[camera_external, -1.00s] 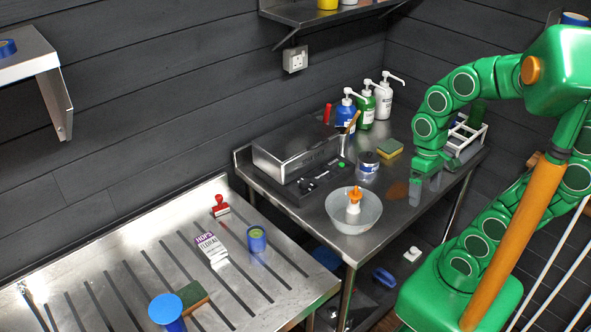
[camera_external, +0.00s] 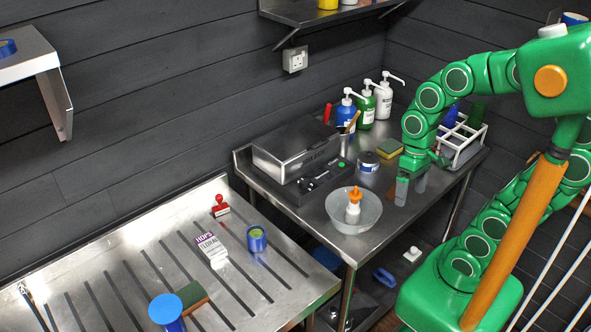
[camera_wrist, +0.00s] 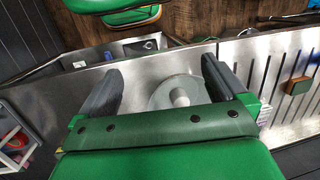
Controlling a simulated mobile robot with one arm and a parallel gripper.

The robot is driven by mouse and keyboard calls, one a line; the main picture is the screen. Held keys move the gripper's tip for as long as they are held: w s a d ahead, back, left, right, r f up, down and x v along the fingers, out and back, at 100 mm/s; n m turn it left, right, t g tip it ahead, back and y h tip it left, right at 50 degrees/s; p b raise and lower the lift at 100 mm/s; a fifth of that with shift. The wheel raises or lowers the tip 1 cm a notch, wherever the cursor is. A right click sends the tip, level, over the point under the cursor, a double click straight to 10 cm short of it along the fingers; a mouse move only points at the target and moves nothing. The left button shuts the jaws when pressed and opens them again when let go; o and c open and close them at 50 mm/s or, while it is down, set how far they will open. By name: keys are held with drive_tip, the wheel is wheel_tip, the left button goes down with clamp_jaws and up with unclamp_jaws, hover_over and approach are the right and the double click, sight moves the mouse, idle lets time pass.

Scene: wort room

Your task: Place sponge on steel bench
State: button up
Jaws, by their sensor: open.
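A yellow sponge with a green top (camera_external: 390,149) lies at the back of the right-hand steel bench (camera_external: 310,207). My gripper (camera_external: 411,187) is open and empty, fingers down, over that bench, in front and slightly right of the sponge and apart from it. In the wrist view, my gripper's two fingers (camera_wrist: 161,82) are spread wide with nothing between them. A green and brown block (camera_external: 192,297) lies on the slotted steel table (camera_external: 130,265) at left. It also shows in the wrist view (camera_wrist: 298,86). The yellow sponge is not clearly visible there.
A pale bowl (camera_external: 345,221) holding a white bottle with an orange top (camera_external: 354,203) stands left of my gripper. A tin (camera_external: 368,162), steel box (camera_external: 295,152), pump bottles (camera_external: 366,108) and white rack (camera_external: 461,144) stand around. The slotted table has bare steel between several objects.

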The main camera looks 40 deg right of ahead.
drive_tip(key=w+a+r+m+g+y, duration=0.1)
drive_tip(key=w+a+y, duration=0.35)
drive_tip(key=a, duration=0.95)
drive_tip(key=w+a+r+m+g+y, duration=0.1)
drive_tip(key=w+a+y, duration=0.35)
drive_tip(key=a, duration=0.85)
drive_tip(key=m+t+y, duration=0.1)
drive_tip(key=m+y, duration=0.2)
drive_tip(key=m, duration=0.7)
hover_over(197, 290)
drive_tip(key=s+d, duration=0.5)
drive_tip(key=d, duration=0.5)
wheel_tip(197, 290, down, 8)
drive_tip(key=w+a+f+m+t, duration=0.1)
drive_tip(key=f+m, duration=0.1)
drive_tip(key=f, duration=0.2)
drive_tip(key=w+a+f+m+t, duration=0.1)
drive_tip(key=w+a+f+m, duration=0.1)
drive_tip(key=f, duration=0.3)
drive_tip(key=w+a+f+m, duration=0.1)
drive_tip(key=w+f+m, duration=0.1)
drive_tip(key=f, duration=0.3)
drive_tip(key=shift+w+a+f+t, duration=0.15)
drive_tip(key=shift+w+a+t, duration=0.05)
drive_tip(key=shift+t, duration=0.2)
drive_tip(key=shift+x, duration=1.3)
drive_tip(key=x, duration=0.3)
drive_tip(key=shift+s+a, duration=0.15)
drive_tip(key=shift+s, duration=0.1)
drive_tip(key=shift+x, duration=0.9)
